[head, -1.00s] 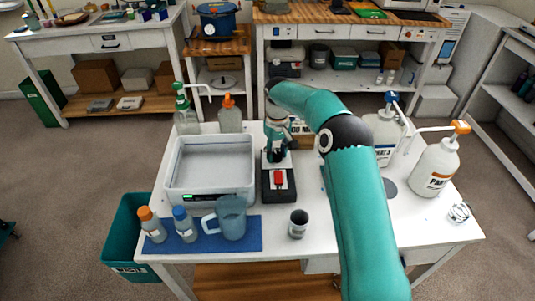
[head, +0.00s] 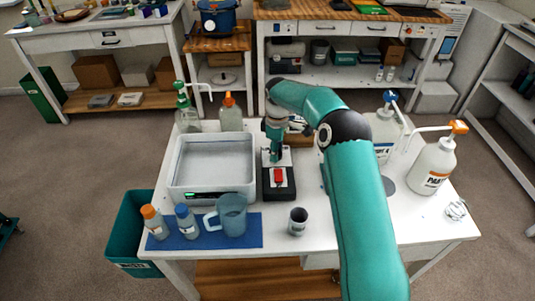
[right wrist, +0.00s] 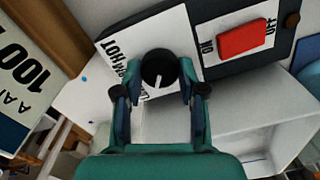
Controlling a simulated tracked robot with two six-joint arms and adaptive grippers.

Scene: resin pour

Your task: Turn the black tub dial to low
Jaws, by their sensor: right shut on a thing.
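The black dial (right wrist: 158,68) sits on a white panel with printed lettering, of which "HOT" is readable in the right wrist view. Its white pointer line faces the bottom of that picture, towards my gripper. My right gripper (right wrist: 160,76) is shut on the dial, one finger on each side. In the head view my right gripper (head: 274,156) reaches down onto the far end of the black control box (head: 279,192) and hides the dial. A red ON/OFF switch (right wrist: 242,38) is on the same box, also visible in the head view (head: 278,175). My left gripper is not in view.
A white tub (head: 212,195) stands left of the box. Bottles and a blue jug (head: 232,214) are on a blue mat (head: 255,237). A small cup (head: 298,221) stands in front. Pump bottles (head: 433,165) stand at right and back.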

